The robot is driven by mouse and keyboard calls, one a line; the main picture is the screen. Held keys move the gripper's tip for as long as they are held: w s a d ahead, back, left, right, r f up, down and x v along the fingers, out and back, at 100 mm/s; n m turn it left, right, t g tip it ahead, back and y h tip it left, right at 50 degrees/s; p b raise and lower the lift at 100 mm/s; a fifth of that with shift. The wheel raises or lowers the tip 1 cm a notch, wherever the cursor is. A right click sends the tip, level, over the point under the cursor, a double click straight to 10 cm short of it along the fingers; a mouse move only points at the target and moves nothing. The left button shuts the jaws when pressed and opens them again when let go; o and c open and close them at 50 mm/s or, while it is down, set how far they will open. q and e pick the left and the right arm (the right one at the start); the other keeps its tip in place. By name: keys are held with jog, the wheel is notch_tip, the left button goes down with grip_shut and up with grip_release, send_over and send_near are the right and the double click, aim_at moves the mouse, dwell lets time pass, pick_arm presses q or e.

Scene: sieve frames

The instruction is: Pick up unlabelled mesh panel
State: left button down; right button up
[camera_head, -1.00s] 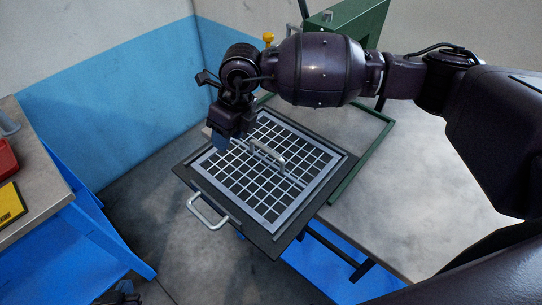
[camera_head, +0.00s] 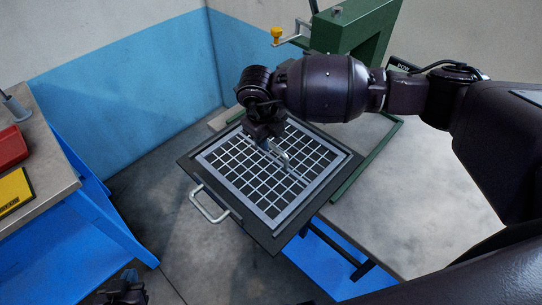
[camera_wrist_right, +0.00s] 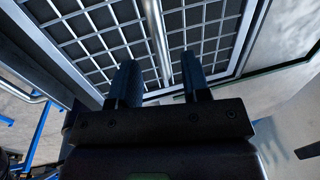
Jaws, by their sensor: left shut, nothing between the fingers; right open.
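The mesh panel (camera_head: 256,185), a light grid in a pale frame with no label visible, lies in a dark tray (camera_head: 262,238). A grey bar handle (camera_head: 284,160) stands up at the panel's middle. My right gripper (camera_head: 268,147) is over the panel at this handle, pointing down and hiding part of it. In the right wrist view, the open fingers (camera_wrist_right: 160,78) stand on either side of the handle bar (camera_wrist_right: 158,35), with gaps visible. My left gripper (camera_head: 126,290) is low at the left, shut and empty, away from the panel.
The tray has a grey pull handle (camera_head: 210,205) on its left side. A green frame (camera_head: 350,35) with a yellow knob (camera_head: 277,35) stands behind. A bench (camera_head: 45,155) with a red box (camera_head: 10,147) and yellow item (camera_head: 14,190) is at left.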

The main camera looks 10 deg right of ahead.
aim_at(270, 144)
jog(key=f, duration=0.4)
jog(key=shift+w+d+f, duration=0.35)
jog(key=shift+f, duration=0.05)
grip_shut()
jog(key=shift+r, duration=0.1)
